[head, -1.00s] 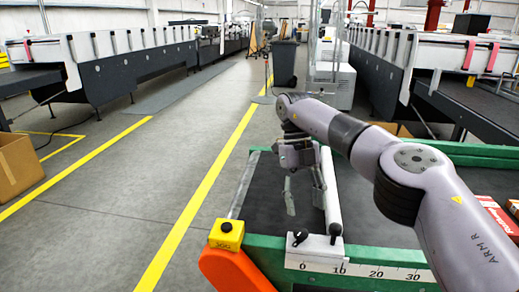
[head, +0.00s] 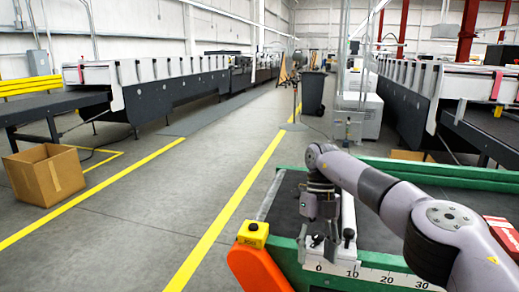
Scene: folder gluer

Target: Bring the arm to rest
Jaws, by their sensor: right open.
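My right arm (head: 385,195) comes in from the lower right and reaches over the green-framed table. My right gripper (head: 318,235) hangs down from the bent wrist, above the front part of the table near its ruler edge. It looks empty, with its fingers apart; the fingertips are partly lost against the dark knobs and the white bar (head: 348,210). My left gripper is not in view.
The green-framed table (head: 470,172) has a dark top and a front ruler (head: 385,277). A yellow button box (head: 253,233) stands at its left corner above an orange part (head: 258,268). Red-and-white boxes (head: 503,232) lie at right. Open floor is left; a cardboard box (head: 45,174) stands there.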

